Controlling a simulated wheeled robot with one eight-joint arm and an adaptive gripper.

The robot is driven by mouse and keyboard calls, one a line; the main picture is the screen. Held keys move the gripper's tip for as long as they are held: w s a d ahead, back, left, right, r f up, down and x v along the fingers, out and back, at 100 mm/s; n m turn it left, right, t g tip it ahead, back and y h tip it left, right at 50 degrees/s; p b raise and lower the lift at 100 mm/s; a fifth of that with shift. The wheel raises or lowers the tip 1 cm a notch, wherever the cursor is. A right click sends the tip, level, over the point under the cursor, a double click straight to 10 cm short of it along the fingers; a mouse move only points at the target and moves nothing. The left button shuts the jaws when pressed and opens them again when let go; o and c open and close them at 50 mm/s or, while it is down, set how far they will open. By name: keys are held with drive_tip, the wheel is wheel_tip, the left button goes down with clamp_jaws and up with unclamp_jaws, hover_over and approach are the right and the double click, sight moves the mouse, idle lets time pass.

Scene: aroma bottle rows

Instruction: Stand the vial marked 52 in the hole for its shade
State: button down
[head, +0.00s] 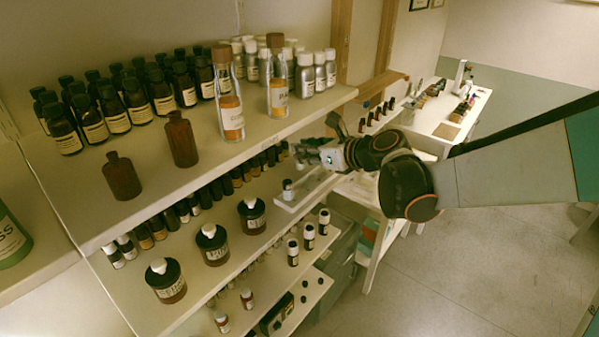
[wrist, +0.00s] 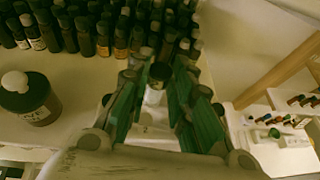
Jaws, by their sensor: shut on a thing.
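My gripper (head: 308,154) reaches in over the middle shelf from the right. In the wrist view its green-padded fingers (wrist: 157,95) are closed around a small pale vial (wrist: 154,96) with a dark top. No number can be read on the vial. A pale, low tray-like piece (head: 293,204) lies on the shelf below my gripper. A small white-capped vial (head: 288,190) stands at its left part. Any holes and their shades are too small or hidden to make out.
Dark small bottles (wrist: 85,38) stand in close rows behind my gripper. Large brown jars (head: 252,216) with white knobs stand at the front of the middle shelf (head: 205,290). The upper shelf's edge (head: 230,157) runs above. Open floor lies to the right.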

drive_tip(key=shift+f, duration=3.55)
drive_tip(key=shift+f, duration=0.15)
drive_tip(key=c, duration=1.4)
unclamp_jaws()
drive_tip(key=shift+c, duration=0.2)
